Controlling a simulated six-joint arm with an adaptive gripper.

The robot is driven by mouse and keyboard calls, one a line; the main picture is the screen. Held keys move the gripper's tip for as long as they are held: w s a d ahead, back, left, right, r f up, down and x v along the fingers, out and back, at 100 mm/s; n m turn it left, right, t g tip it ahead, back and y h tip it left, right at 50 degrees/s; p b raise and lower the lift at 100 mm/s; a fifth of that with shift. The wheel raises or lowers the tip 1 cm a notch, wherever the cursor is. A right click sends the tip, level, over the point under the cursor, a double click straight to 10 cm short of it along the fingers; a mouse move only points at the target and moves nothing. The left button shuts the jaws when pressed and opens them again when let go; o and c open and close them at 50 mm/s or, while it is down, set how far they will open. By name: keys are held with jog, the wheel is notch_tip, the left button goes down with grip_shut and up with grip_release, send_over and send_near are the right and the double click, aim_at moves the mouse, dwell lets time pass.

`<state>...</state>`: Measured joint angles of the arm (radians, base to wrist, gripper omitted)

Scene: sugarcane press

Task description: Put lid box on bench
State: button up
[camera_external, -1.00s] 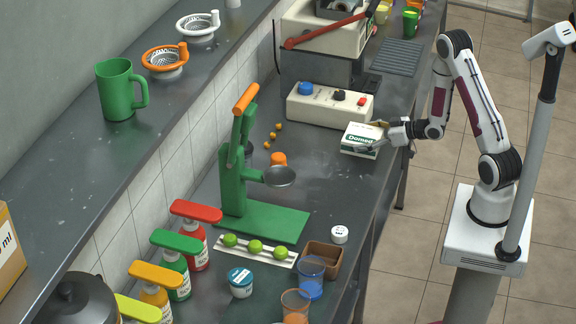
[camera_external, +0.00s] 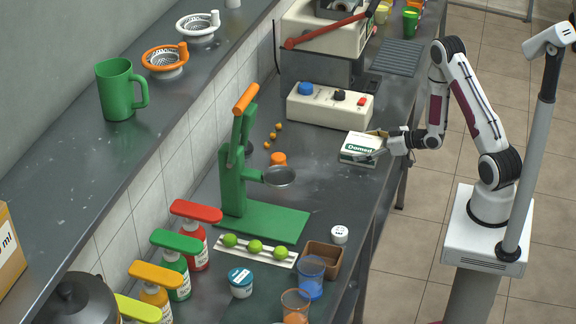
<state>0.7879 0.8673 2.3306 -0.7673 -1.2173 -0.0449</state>
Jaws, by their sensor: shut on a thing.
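The lid box (camera_external: 357,149), white with a green band reading "Domed", is at the right side of the dark bench (camera_external: 325,170), in front of the cream control box. My gripper (camera_external: 376,146) reaches in from the right and is shut on the lid box's right side. The box looks roughly level and at or very close to the bench top; I cannot tell if it touches. The fingertips are small and partly blend with the box.
The control box (camera_external: 329,106) with knobs stands just behind the lid box. A green press (camera_external: 240,170) stands to the left. Limes (camera_external: 254,246), a brown tray (camera_external: 322,259) and cups are at the front. Bench between press and lid box is mostly clear.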

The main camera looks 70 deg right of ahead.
aim_at(367, 145)
jog(key=o, duration=1.1)
jog(key=shift+r, duration=0.15)
jog(key=shift+v, duration=3.75)
